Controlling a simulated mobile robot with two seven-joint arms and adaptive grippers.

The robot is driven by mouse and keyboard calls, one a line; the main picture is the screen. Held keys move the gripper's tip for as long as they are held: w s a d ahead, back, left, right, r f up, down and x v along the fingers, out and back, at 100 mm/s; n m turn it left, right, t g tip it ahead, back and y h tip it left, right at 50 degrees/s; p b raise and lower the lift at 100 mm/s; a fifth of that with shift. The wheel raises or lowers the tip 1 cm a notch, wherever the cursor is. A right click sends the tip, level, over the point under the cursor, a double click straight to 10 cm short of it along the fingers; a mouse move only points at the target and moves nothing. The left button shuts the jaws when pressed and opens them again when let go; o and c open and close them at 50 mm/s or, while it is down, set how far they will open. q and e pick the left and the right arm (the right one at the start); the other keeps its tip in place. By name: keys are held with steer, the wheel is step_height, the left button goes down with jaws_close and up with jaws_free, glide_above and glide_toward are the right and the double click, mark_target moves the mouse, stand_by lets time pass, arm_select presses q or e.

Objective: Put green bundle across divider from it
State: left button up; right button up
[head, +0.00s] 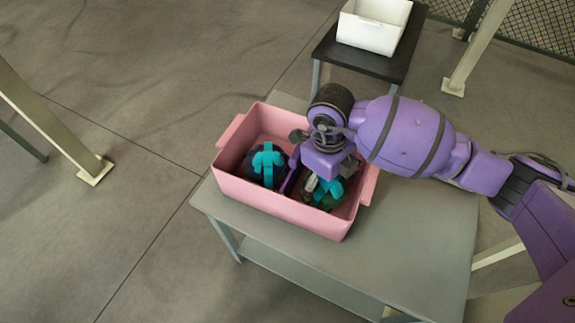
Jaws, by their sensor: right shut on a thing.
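A pink crate (272,205) with end handles stands on a grey table, with a dark divider (292,182) across its middle. In its left compartment lies a dark bundle with a teal strap (266,164). In the right compartment is a dark green bundle with a teal strap (327,190). My right gripper (313,183) reaches down into the right compartment from above and is shut on the green bundle. My wrist hides part of that bundle and the crate's back right inside. My left gripper is not in view.
The grey table (415,240) is clear to the right and in front of the crate. Behind it, a white open bin (372,35) stands on a low black table (345,50). Metal posts stand at left and far right.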

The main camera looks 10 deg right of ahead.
steer(key=shift+f, duration=0.1)
steer(key=o, duration=1.2)
steer(key=r, duration=0.8)
steer(key=w+r+p, duration=0.1)
steer(key=r, duration=0.3)
steer(key=shift+a+r, duration=0.1)
steer(key=shift+a, duration=0.3)
steer(key=shift+r, duration=0.1)
